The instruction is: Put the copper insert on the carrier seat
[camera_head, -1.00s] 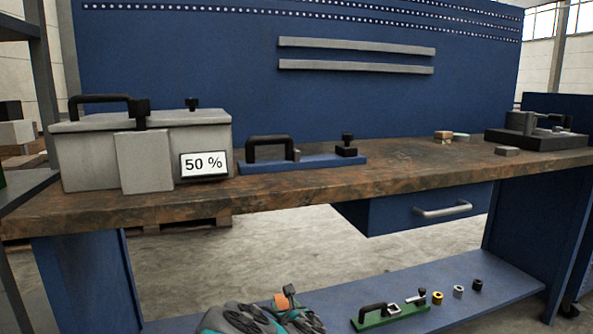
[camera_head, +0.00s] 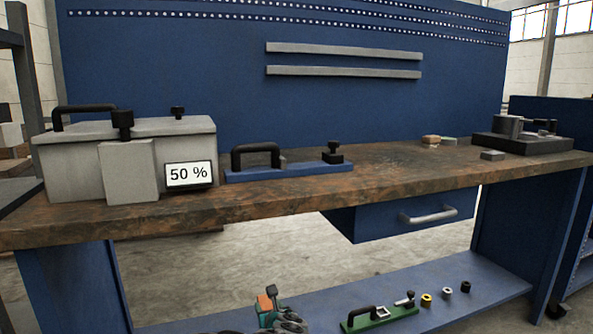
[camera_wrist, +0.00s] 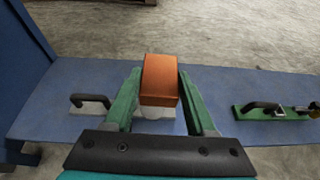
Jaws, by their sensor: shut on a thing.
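The copper insert (camera_wrist: 160,82) is an orange-brown block between the green fingers of my gripper (camera_wrist: 160,95), which is shut on it. It is held over the blue lower shelf. In the head view the insert (camera_head: 265,302) shows small at the bottom edge, with my gripper (camera_head: 270,305) partly cut off. A green carrier (camera_head: 380,318) with a black handle, a pale square piece and a small clamp lies on the shelf to the right. It also shows in the wrist view (camera_wrist: 245,113). A blue carrier (camera_head: 300,171) with a black handle and knob lies on the bench.
Several small rings (camera_head: 447,291) stand on the shelf right of the green carrier. A grey handled piece (camera_wrist: 90,105) lies on the shelf at left. A grey box reading 50 % (camera_head: 130,160) stands on the bench (camera_head: 260,205). A drawer (camera_head: 400,215) hangs below the bench.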

